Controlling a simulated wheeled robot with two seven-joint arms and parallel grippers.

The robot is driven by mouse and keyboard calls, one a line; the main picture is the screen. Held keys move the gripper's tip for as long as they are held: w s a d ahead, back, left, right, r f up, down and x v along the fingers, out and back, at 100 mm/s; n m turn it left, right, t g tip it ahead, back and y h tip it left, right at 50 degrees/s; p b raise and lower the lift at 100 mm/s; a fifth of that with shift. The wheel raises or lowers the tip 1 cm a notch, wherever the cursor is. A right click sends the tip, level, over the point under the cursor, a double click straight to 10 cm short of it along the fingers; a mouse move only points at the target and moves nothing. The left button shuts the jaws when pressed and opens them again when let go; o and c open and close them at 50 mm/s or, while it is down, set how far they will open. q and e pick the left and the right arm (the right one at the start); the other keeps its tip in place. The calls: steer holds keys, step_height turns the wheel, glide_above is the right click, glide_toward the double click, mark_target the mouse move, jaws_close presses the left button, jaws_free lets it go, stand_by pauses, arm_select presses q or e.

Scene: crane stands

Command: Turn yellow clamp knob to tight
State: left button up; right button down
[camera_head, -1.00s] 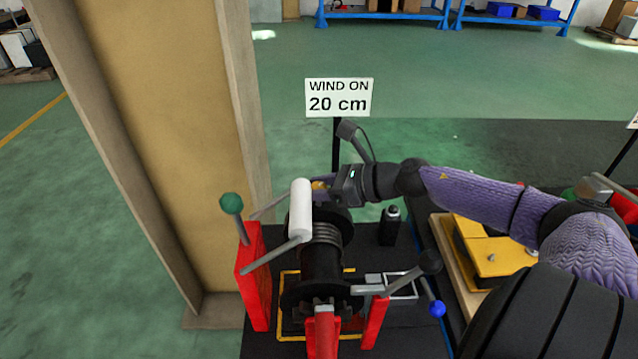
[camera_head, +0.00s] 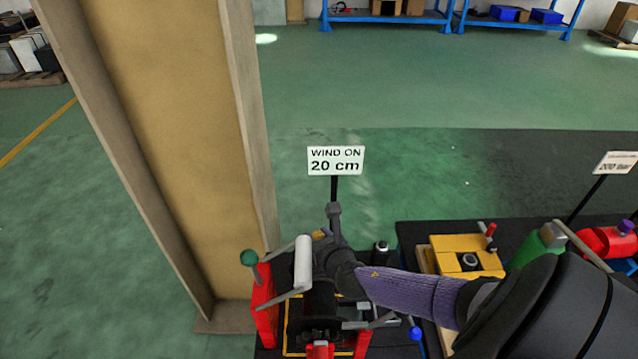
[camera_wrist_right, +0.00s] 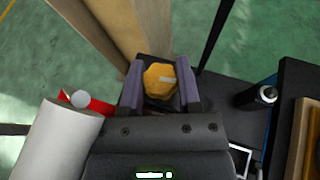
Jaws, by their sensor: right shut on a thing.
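The yellow clamp knob (camera_wrist_right: 160,80) is a faceted knob with a pale mark on its face, in the right wrist view. The two purple-grey fingers of my right gripper (camera_wrist_right: 160,92) are on either side of it, shut on it. In the head view the knob (camera_head: 320,234) is a small yellow patch at the tip of my right gripper (camera_head: 324,240), behind the winch drum. The gripper and wrist hide much of it there. My left gripper is not in view.
A white crank handle (camera_head: 302,262) stands close left of the gripper. A "WIND ON 20 cm" sign (camera_head: 335,160) stands behind. A black bottle (camera_head: 381,250) and a yellow box (camera_head: 462,254) are right.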

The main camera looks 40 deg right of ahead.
steer(key=shift+a+r+m+g+h+p, duration=0.1)
steer(key=shift+m+g+h+p, duration=0.35)
steer(key=shift+m+h, duration=0.5)
steer(key=m+g+h, duration=0.1)
steer(key=m+h, duration=0.1)
steer(key=shift+m+g+h, duration=0.35)
steer(key=m+g+h, duration=0.2)
steer(key=shift+m, duration=0.3)
arm_select(q)
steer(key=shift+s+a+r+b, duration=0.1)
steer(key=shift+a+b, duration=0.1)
steer(key=shift+b, duration=0.5)
arm_select(e)
steer(key=shift+m+g+h, duration=0.9)
steer(key=shift+m+g, duration=0.7)
steer(key=shift+g, duration=0.2)
steer(key=shift+c, duration=1.5)
jaws_free()
